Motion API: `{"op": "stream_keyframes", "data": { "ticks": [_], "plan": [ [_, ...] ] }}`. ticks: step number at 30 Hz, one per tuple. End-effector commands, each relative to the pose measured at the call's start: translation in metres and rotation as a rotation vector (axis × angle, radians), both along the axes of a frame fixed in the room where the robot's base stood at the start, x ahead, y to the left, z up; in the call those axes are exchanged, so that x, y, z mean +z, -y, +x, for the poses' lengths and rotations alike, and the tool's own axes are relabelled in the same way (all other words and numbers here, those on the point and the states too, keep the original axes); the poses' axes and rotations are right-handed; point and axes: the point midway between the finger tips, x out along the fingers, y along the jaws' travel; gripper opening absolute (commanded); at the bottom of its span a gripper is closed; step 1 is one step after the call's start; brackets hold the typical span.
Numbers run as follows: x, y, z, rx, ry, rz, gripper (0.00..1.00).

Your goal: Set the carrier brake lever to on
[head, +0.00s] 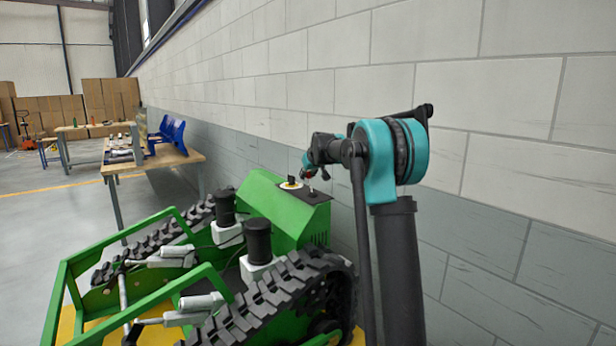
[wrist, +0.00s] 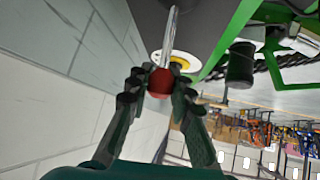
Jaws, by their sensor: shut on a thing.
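The green tracked carrier (head: 262,207) stands against the wall in the head view. The brake lever rises from the dark panel on its housing. The lever is a bright metal rod (wrist: 171,38) with a red knob (wrist: 159,83) in the wrist view. My gripper (wrist: 160,88) is shut on the red knob, one finger on each side. In the head view my gripper (head: 308,175) is over the panel, and the knob is small and partly hidden. A white and yellow round plate (head: 291,185) lies on the panel beside the lever. Its markings are too small to read.
The block wall (head: 480,190) runs close along the right of the carrier. Black tracks (head: 270,298) and two black cylinders (head: 259,240) stand left of the housing. A workbench (head: 170,159) with blue items is farther back; open floor lies at left.

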Motion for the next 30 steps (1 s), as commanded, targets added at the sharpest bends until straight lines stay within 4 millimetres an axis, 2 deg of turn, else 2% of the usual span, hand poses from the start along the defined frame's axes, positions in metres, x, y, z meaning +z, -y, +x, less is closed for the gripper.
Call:
{"op": "stream_keyframes", "data": {
  "ticks": [9, 10, 15, 25, 30],
  "plan": [
    [0.000, -0.002, 0.001, 0.000, 0.002, 0.004, 0.00],
    [0.000, -0.002, 0.001, 0.000, 0.002, 0.004, 0.24],
    [0.000, -0.001, 0.000, 0.001, 0.001, 0.003, 0.43],
    [0.002, 0.000, -0.002, 0.000, 0.001, 0.002, 0.43],
    [0.014, 0.003, -0.015, 0.000, 0.001, 0.002, 0.43]
  ]
}}
